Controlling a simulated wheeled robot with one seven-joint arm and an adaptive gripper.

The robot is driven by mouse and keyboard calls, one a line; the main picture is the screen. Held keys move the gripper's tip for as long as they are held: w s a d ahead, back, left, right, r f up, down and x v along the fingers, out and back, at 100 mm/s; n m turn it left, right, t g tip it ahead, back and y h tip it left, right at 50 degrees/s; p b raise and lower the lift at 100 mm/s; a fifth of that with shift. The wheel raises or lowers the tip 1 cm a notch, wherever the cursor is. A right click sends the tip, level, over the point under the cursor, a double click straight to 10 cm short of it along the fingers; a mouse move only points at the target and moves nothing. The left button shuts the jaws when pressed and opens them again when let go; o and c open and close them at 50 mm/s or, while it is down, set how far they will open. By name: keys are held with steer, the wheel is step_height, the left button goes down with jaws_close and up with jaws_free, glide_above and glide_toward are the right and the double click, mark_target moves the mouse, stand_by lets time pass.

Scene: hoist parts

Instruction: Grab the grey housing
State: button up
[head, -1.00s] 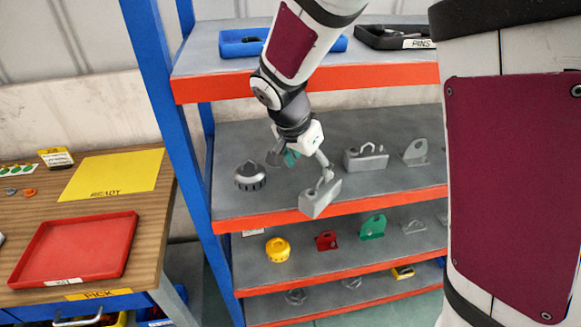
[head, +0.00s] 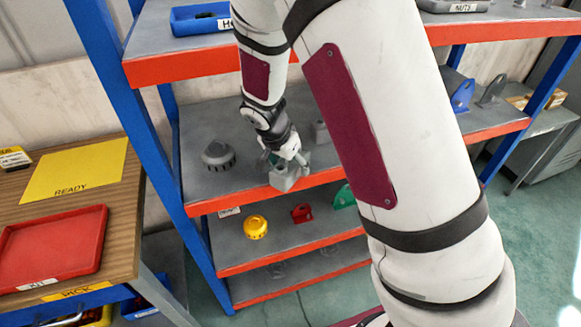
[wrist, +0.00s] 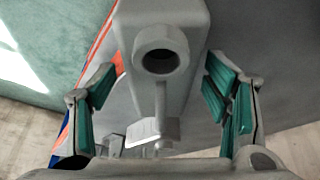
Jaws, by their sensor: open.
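A light grey boxy part (head: 290,183) stands at the front edge of the upper middle shelf. It fills the middle of the wrist view (wrist: 183,95), with a round hollow boss facing the camera. My gripper (head: 282,160) is open at this part. In the wrist view its green-padded fingers (wrist: 162,75) are on either side of the part, the right one close to it and the left one with a visible gap. A dark grey round ribbed part (head: 218,155) sits to the left on the same shelf. I cannot tell for sure which of these is the housing.
Another grey part (head: 320,132) is partly hidden behind my arm. A yellow round part (head: 256,227) and a red bracket (head: 302,213) are on the shelf below. A blue post (head: 130,120) stands left of the shelves. A wooden table holds a red tray (head: 98,262).

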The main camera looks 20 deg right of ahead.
steer(key=shift+w+d+f, duration=0.15)
steer(key=shift+w+f, duration=0.05)
steer(key=shift+f, duration=0.4)
steer(key=c, duration=1.6)
jaws_close()
steer(key=shift+r, duration=0.15)
